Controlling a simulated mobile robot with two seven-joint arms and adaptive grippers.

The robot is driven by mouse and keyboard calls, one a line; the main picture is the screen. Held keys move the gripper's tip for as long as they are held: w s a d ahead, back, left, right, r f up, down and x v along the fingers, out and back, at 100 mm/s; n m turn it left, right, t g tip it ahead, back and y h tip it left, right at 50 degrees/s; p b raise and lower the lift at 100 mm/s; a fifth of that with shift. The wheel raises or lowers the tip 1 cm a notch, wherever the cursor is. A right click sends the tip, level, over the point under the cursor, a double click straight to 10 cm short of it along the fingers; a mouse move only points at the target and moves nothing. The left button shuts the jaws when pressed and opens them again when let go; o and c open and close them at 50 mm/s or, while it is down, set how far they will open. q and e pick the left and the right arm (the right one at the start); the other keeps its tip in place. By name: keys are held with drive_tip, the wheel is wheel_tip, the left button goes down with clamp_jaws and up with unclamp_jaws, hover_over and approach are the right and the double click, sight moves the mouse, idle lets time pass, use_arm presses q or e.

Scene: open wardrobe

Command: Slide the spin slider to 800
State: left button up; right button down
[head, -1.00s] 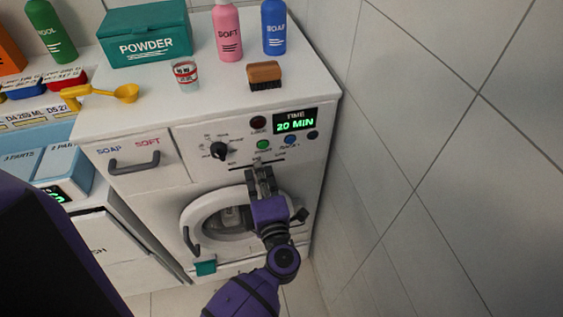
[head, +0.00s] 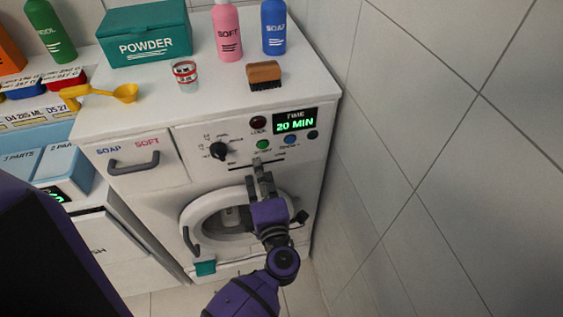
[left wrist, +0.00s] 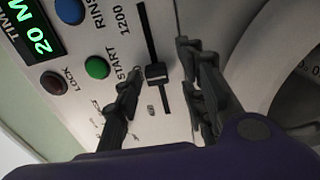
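The spin slider is a dark knob (left wrist: 156,73) on a black straight slot in the washing machine's front panel. In the left wrist view the knob sits partway along the slot, with "1200" printed near the upper end; the marking near the lower end is unreadable. In the head view the slider knob (head: 257,161) is small, just above my fingertips. My left gripper (head: 259,181) is open in front of the panel. In the left wrist view its fingers (left wrist: 160,85) stand apart on either side of the slot, and no contact with the knob shows. My right gripper is not in view.
The washing machine's (head: 100,127) panel holds a dial (head: 218,151), a green START button (left wrist: 97,68), a blue button (left wrist: 70,10), a LOCK button (left wrist: 54,83) and a "20 MIN" display (head: 295,121). The round door (head: 190,222) lies below. A tiled wall (head: 400,130) stands close right.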

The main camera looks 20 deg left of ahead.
use_arm(q)
drive_tip(key=shift+r, duration=0.15)
drive_tip(key=v, duration=0.7)
idle(0.6)
idle(0.4)
